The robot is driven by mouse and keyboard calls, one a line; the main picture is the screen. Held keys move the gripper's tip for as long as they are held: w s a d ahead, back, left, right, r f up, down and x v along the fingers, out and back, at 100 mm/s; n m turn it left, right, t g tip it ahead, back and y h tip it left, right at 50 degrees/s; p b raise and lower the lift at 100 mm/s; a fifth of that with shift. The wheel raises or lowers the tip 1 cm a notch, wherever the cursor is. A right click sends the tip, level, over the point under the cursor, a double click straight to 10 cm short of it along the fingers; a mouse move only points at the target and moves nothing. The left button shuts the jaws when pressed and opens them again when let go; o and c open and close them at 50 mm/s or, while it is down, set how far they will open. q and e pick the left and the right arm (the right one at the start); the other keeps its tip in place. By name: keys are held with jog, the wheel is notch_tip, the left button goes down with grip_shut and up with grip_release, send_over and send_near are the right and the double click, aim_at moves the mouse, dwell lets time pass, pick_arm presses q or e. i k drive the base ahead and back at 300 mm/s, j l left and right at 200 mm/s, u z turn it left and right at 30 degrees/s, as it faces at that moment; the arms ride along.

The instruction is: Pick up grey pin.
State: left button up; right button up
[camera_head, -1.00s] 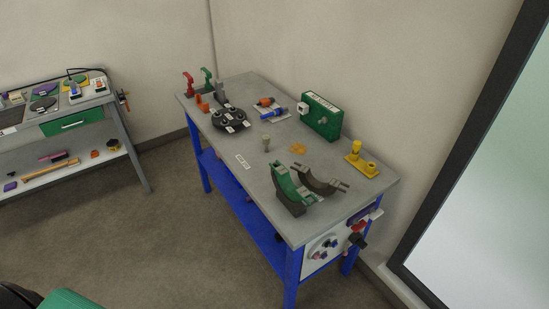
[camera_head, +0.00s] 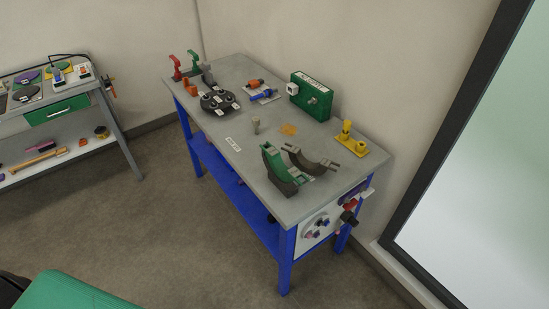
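Neither of my grippers is in view. The cart is some distance away, and nothing touches the pin.
A black round holder (camera_head: 218,102), red and green levers (camera_head: 174,68), a green box (camera_head: 311,96) and a yellow block with posts (camera_head: 349,139) stand on the cart. A second bench (camera_head: 55,110) is at left. Open floor (camera_head: 170,225) lies before the cart.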

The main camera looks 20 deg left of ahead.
aim_at(256, 120)
jog(key=j+z, duration=0.15)
jog(key=z, duration=0.2)
jog(key=i+j+z, duration=0.1)
jog(key=z, duration=0.25)
jog(key=j+z, duration=0.5)
jog(key=j, duration=0.3)
jog(key=k+j+z, duration=0.15)
jog(key=j, duration=0.3)
jog(key=j+z, duration=0.15)
jog(key=j, duration=0.35)
jog(key=k+j+z, duration=0.15)
jog(key=j, duration=0.25)
jog(key=j+z, duration=0.15)
jog(key=j, duration=0.3)
jog(key=k, duration=0.05)
